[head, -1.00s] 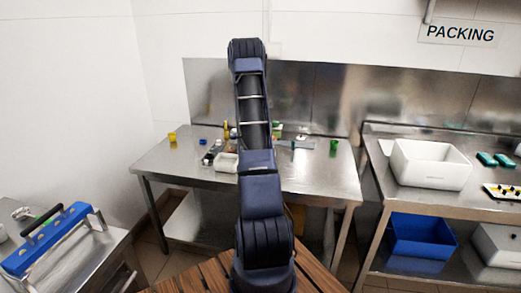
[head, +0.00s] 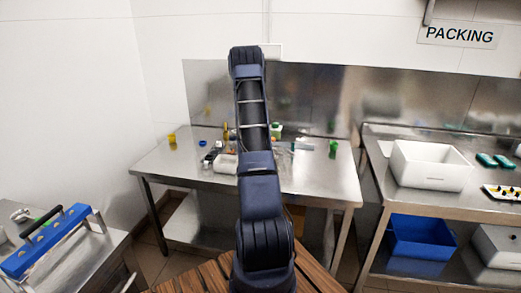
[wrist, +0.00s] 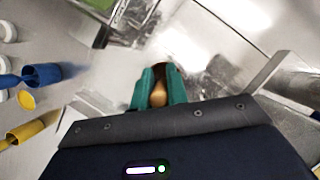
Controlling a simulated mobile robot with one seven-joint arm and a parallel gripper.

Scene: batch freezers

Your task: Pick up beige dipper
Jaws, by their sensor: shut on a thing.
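In the wrist view, my gripper (wrist: 159,84) has its two teal fingers closed on a small tan, rounded piece, which I take to be the beige dipper (wrist: 158,97). Only a short part of it shows between the fingers, with a dark area beyond it. The rest of it is hidden by the fingers and the gripper body. In the head view my arm reaches over the steel table (head: 320,180) and hides the grasp. I cannot tell whether the dipper touches the table.
In the wrist view, a blue cup (wrist: 42,75), a yellow disc (wrist: 26,99) and a yellow cylinder (wrist: 25,132) lie left of my gripper. In the head view, a white container (head: 224,164) stands left of my arm and a green item (head: 333,148) right. The table's front right is clear.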

